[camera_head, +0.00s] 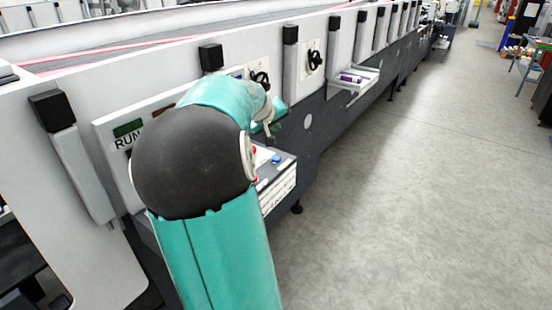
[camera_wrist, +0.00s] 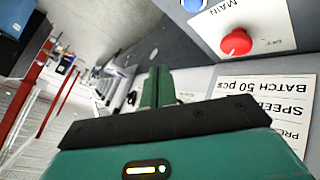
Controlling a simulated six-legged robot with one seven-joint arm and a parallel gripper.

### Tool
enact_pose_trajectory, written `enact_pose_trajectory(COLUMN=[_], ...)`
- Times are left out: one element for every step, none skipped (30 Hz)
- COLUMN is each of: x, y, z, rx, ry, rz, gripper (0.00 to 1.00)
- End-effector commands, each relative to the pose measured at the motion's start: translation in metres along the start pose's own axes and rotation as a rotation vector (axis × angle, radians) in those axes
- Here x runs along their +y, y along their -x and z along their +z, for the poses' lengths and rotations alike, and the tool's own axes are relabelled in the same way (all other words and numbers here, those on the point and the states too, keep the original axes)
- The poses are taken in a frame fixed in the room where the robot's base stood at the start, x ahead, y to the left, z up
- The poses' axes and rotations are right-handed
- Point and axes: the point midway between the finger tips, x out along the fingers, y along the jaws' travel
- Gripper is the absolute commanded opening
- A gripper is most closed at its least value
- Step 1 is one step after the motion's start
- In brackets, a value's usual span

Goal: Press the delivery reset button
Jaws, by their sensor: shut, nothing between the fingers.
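A blue button (camera_head: 276,159) sits on the top face of a small control box (camera_head: 279,172) on the machine's side. It also shows at the top edge of the wrist view (camera_wrist: 191,4), partly cut off. No label naming it as delivery reset is readable. A red knob (camera_wrist: 236,41) on a white plate marked MAIN is beside it. My gripper (camera_head: 269,129) is above and behind the box in the head view, apart from the blue button. In the wrist view my gripper (camera_wrist: 158,86) is shut and empty, with the red knob to its upper right.
A sheet reading BATCH 50 pcs (camera_wrist: 265,105) is on the box front. Grey floor (camera_head: 420,190) to the right is clear.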

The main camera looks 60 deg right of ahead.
Motion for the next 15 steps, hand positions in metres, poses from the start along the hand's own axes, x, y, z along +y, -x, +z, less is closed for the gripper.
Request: enact_pose_trajectory(x=[-0.003, -0.004, -0.007, -0.009, -0.011, -0.014, -0.016, -0.018, -0.021, -0.023, -0.025, -0.028, -0.029, -0.031, -0.034], y=[-0.004, -0.006, -0.009, -0.011, -0.014, -0.018, -0.021, -0.024, -0.027, -0.030, -0.033, -0.037, -0.039, -0.042, -0.045], z=[0.003, 0.004, 0.006, 0.008, 0.011, 0.014, 0.016, 0.018, 0.020, 0.022, 0.025, 0.027, 0.029, 0.031, 0.033], rx=[-0.003, -0.003, -0.002, -0.002, -0.003, -0.002, -0.003, -0.003, -0.002, -0.002, -0.003, -0.002, -0.002, -0.003, -0.002], ry=[0.002, 0.002, 0.002, 0.003, 0.003, 0.003, 0.003, 0.003, 0.002, 0.003, 0.003, 0.003, 0.003, 0.003, 0.002], rz=[0.000, 0.000, 0.000, -0.001, -0.001, -0.001, -0.001, -0.001, -0.001, -0.001, -0.001, -0.001, -0.001, -0.001, -0.001], gripper=[0.00, 0.00, 0.00, 0.00, 0.00, 0.00, 0.00, 0.00, 0.00, 0.00, 0.00, 0.00, 0.00, 0.00, 0.00])
